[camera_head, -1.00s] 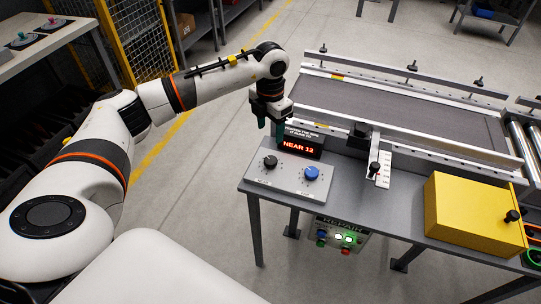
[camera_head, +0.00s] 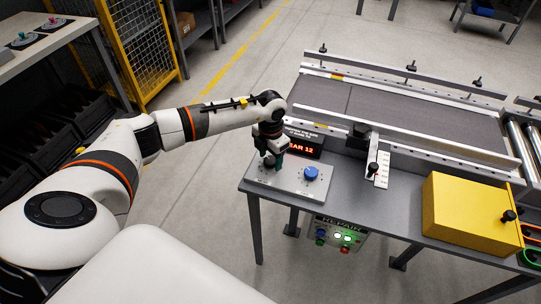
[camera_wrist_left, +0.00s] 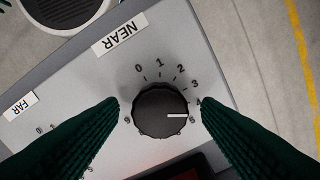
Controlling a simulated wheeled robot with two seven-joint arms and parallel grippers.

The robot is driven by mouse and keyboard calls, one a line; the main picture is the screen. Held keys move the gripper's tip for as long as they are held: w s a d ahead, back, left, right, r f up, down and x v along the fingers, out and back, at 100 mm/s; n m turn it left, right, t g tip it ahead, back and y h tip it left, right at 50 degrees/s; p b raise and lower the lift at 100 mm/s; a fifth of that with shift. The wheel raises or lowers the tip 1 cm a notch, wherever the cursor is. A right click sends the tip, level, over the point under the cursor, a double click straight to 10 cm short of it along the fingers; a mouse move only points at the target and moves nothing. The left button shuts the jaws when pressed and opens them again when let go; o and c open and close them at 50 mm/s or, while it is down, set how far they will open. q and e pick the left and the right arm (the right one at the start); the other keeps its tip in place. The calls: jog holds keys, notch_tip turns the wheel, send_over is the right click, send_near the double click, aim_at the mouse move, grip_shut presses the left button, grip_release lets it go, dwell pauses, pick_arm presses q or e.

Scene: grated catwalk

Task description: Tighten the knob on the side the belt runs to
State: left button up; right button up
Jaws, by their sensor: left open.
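The black knob (camera_wrist_left: 160,108), beside the NEAR label (camera_wrist_left: 119,34), fills the middle of the left wrist view. Its white pointer line points right, just below the 4. My left gripper (camera_wrist_left: 161,103) is open, one dark green finger on each side of the knob; contact cannot be told. In the head view the left gripper (camera_head: 270,160) is down over the left part of the control panel (camera_head: 290,185) and hides the black knob. The blue knob (camera_head: 311,173) stands to its right. The belt (camera_head: 400,112) lies behind. The red display (camera_head: 300,147) is partly covered and reads "AR 12".
A yellow box (camera_head: 465,213) stands on the table's right. A small white scale plate (camera_head: 378,170) sticks out from the conveyor's front rail. A button box (camera_head: 336,234) hangs below the table edge. A yellow cage (camera_head: 140,50) stands at the back left.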

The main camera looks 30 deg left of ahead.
pick_arm(q)
jog(key=shift+c, duration=0.6)
jog(key=c, duration=0.9)
jog(key=shift+o, duration=0.2)
jog(key=shift+m+b, duration=0.85)
jog(key=shift+m, duration=0.25)
jog(key=m+b, duration=0.2)
jog(key=m, duration=0.1)
jog(key=shift+m, duration=0.4)
jog(key=m+b, duration=0.2)
jog(key=m, duration=0.1)
jog(key=shift+m, duration=0.4)
jog(key=shift+m+b, duration=0.45)
jog(key=shift+m, duration=0.45)
jog(key=shift+r, duration=0.1)
